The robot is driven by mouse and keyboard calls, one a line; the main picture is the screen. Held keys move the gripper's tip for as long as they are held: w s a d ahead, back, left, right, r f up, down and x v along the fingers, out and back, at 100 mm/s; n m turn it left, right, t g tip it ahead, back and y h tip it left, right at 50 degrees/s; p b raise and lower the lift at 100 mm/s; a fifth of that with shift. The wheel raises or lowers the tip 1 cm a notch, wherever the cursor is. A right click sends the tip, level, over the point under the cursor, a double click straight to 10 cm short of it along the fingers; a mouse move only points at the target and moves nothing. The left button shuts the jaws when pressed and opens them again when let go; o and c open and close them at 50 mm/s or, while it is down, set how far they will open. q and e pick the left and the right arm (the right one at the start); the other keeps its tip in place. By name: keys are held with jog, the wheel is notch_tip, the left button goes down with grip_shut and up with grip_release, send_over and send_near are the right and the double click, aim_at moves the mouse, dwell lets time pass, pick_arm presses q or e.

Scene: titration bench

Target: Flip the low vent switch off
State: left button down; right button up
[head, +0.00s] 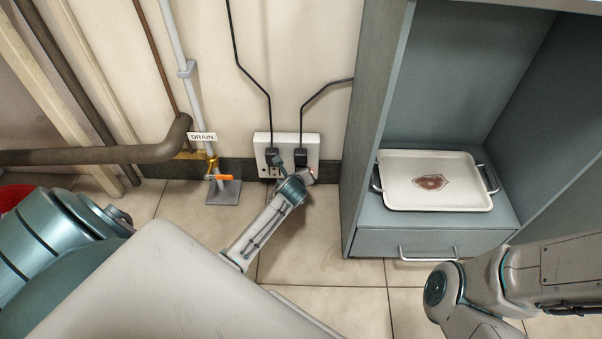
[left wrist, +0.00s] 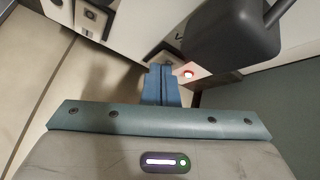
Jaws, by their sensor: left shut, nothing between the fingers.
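A white socket plate (head: 262,141) sits low on the wall, with two black plugs in it. A small red-lit switch (left wrist: 188,73) shows in the left wrist view, below the right black plug (left wrist: 232,35). In the left wrist view the blue fingers of my left gripper (left wrist: 160,72) are shut and empty, just left of the lit switch. I cannot tell whether they touch the plate. No vent label is readable. My right arm shows at the lower right, but its gripper is out of view.
A teal cabinet (head: 372,130) stands just right of the plate, holding a white tray (head: 455,165) above a drawer (head: 380,243). Two black cables (head: 262,85) run to the plugs. A drain pipe with an orange-handled valve (head: 219,177) stands left. Tiled floor is open in front.

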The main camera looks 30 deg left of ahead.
pick_arm(q)
jog(key=shift+w, duration=0.1)
jog(key=s+d+p, duration=0.3)
jog(key=s+p, duration=0.2)
jog(key=s, duration=0.1)
jog(key=shift+d, duration=0.3)
dwell(0.4)
dwell(0.4)
